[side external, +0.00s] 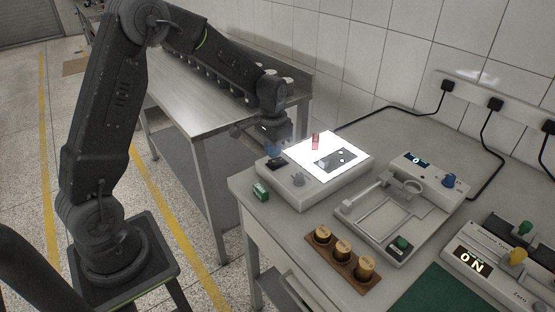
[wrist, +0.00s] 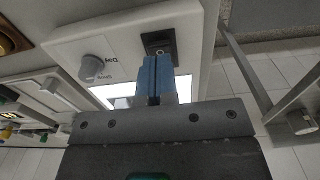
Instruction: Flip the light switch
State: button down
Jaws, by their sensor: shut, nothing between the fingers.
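The light box (side external: 312,191) is a white case with a brightly lit top panel (side external: 305,150). Its black light switch (side external: 277,163) is on the left part of the case, and the switch also shows in the wrist view (wrist: 158,40). My gripper (side external: 272,151) is over the switch. In the wrist view its blue fingers (wrist: 157,62) are shut together and empty, with their tips at the near edge of the switch. The fingers hide part of the switch. I cannot tell whether they touch it.
A grey knob (side external: 298,179) sits beside the switch. A red piece (side external: 315,142) and a dark sheet (side external: 335,160) lie on the lit panel.

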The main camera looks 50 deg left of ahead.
aim_at(273, 161)
jog(key=shift+f, duration=1.15)
dwell(0.4)
jog(key=shift+r, duration=3.55)
jog(key=shift+s+d+r, duration=0.1)
jog(key=shift+r, duration=0.05)
jog(key=s+d+r+t, duration=0.2)
jog(key=s+d+r, duration=0.4)
jog(key=s+r, duration=0.25)
jog(key=s+d+r+t, duration=0.1)
jog(key=s+d, duration=0.1)
jog(key=s, duration=0.5)
jog(key=s+d+r+t, duration=0.2)
jog(key=s, duration=0.5)
jog(key=shift+d+r+t, duration=0.2)
jog(key=shift+d+t, duration=0.1)
jog(key=shift+d, duration=0.05)
